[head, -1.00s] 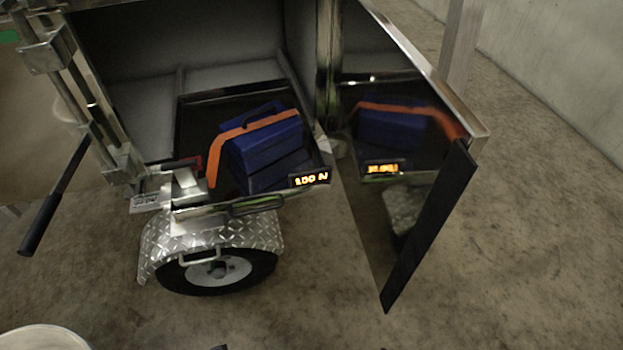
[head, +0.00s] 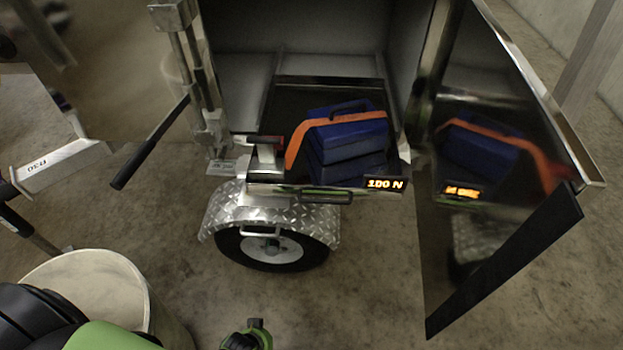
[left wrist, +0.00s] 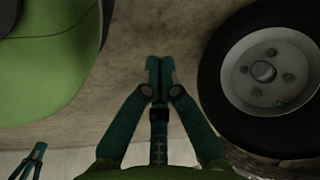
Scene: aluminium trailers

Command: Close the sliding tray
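The sliding tray (head: 350,188) sticks out of the trailer's open box in the head view, its front edge above the wheel fender. A dark handle (head: 326,196) is on its front, beside a display (head: 385,184) that reads 100 N. A blue toolbox (head: 345,135) with an orange strap (head: 298,146) lies on the tray. In the left wrist view my left gripper (left wrist: 160,70) has its fingertips together with nothing between them, beside the wheel and apart from the tray. A second small gripper, seemingly my right (left wrist: 40,148), shows at the lower left, its fingertips together.
An open trailer door (head: 500,150) hangs right of the tray and reflects it. The wheel (head: 272,248) and diamond-plate fender (head: 222,211) are below. A black lever (head: 150,145) and a pale round container (head: 95,270) are at left. Concrete floor (head: 375,290) in front is clear.

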